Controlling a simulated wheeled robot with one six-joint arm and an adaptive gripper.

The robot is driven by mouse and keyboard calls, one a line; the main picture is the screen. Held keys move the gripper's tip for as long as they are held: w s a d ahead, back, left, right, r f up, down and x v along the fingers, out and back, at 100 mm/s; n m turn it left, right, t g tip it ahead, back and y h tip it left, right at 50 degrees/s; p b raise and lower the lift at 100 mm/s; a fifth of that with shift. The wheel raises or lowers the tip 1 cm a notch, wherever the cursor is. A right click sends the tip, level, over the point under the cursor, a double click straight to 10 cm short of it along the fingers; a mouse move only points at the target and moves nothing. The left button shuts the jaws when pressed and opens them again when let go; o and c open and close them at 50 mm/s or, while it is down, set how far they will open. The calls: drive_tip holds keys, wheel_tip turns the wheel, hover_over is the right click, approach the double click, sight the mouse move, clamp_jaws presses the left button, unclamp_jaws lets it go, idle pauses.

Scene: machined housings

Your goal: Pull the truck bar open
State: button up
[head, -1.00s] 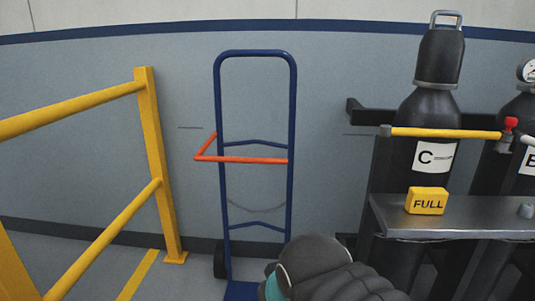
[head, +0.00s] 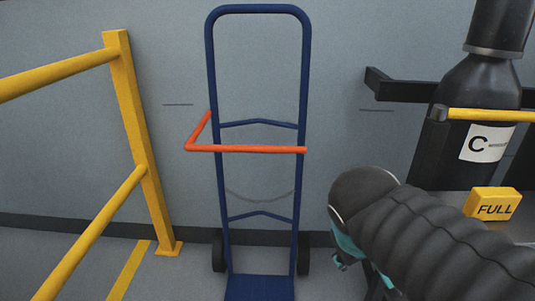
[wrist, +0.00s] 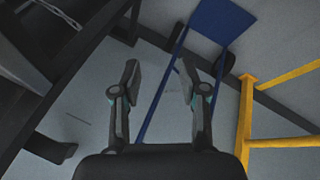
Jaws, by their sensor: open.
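The truck bar (head: 245,149) is orange-red and runs across the front of the blue hand truck (head: 259,9). Its right end meets the right upright, and its left end bends back past the left upright. The truck stands upright against the wall. In the wrist view the truck's blue base plate (wrist: 222,20) shows at the top right, but I cannot make out the bar. My gripper (wrist: 160,82) is open and empty, its fingers spread. In the head view my arm hides most of it, to the right of the truck and below the bar, apart from it.
A yellow railing (head: 145,140) stands left of the truck. On the right are a black cylinder marked C (head: 480,95), a yellow rod (head: 490,115) and a yellow FULL block (head: 492,203) on a metal shelf. Floor shows between the railing and truck.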

drive_tip(key=w+a+n+t+h+b, duration=0.1)
drive_tip(key=w+a+n+h+b, duration=0.15)
drive_tip(key=w, duration=0.25)
drive_tip(key=n+t+h+b, duration=0.2)
drive_tip(key=n+t+b, duration=0.1)
drive_tip(key=n+t, duration=0.5)
approach(261, 150)
drive_tip(key=shift+m+t+y, duration=0.25)
drive_tip(key=shift+m+t, duration=0.15)
drive_tip(key=shift+m, duration=0.15)
drive_tip(key=x, duration=1.1)
drive_tip(key=shift+s+d+f, duration=0.15)
drive_tip(key=shift+f, duration=0.1)
drive_tip(key=shift+c, duration=0.2)
clamp_jaws()
